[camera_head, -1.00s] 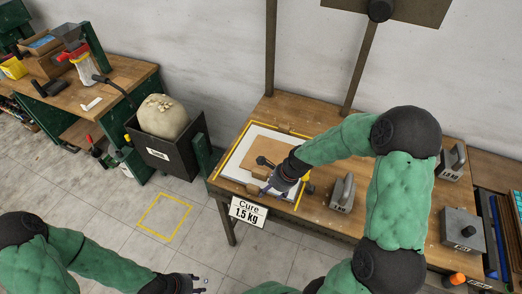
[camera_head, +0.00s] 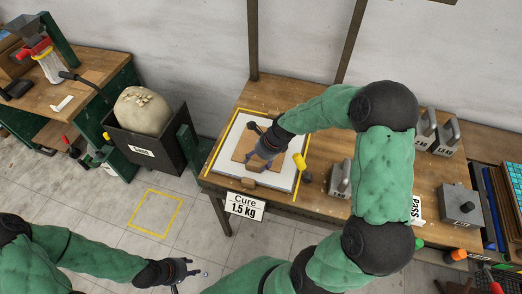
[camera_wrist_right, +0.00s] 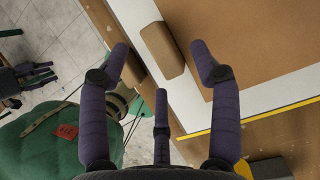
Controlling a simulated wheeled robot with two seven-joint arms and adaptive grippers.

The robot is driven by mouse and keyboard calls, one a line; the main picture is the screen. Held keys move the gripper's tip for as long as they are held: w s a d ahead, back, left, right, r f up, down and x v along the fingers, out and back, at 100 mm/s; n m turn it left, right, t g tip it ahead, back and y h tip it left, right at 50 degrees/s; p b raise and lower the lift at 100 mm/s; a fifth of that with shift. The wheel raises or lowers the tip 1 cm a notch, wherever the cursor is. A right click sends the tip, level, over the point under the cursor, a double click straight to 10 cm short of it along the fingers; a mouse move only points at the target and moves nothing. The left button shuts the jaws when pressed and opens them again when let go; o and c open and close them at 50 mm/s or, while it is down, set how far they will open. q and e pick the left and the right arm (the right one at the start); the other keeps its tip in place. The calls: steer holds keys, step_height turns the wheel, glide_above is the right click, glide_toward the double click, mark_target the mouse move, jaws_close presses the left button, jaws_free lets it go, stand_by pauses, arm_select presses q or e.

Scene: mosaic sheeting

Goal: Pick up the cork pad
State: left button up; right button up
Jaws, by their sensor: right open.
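The cork pad (camera_head: 242,181) is a small brown block on the front edge of the white board on the workbench. In the right wrist view the cork pad (camera_wrist_right: 160,48) lies ahead of my fingers, between the two outer fingertips in the picture. My right gripper (camera_head: 264,154) is open and empty above the board, with its fingers (camera_wrist_right: 160,66) spread. Whether they touch the pad cannot be told. My left gripper (camera_head: 190,273) is held low over the floor, empty, its fingers apart; it also shows in the right wrist view (camera_wrist_right: 30,78).
A larger brown sheet (camera_wrist_right: 265,75) lies on the white board (camera_head: 226,164), inside yellow tape. A yellow-headed tool (camera_head: 299,160) is right of my right gripper. Metal weights with handles (camera_head: 340,180) stand further right. A dark bin with a pale sack (camera_head: 143,110) stands left of the bench.

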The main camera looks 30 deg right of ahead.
mark_target(254, 164)
steer(key=b+x, duration=0.1)
steer(key=x, duration=0.3)
steer(key=shift+s+a+b, duration=0.1)
steer(key=shift+s+b, duration=0.15)
steer(key=shift+b, duration=0.15)
steer(key=shift+w+a+f, duration=0.1)
steer(key=shift+w+f, duration=0.1)
steer(key=shift+f, duration=0.2)
steer(key=shift+r, duration=0.1)
jaws_close()
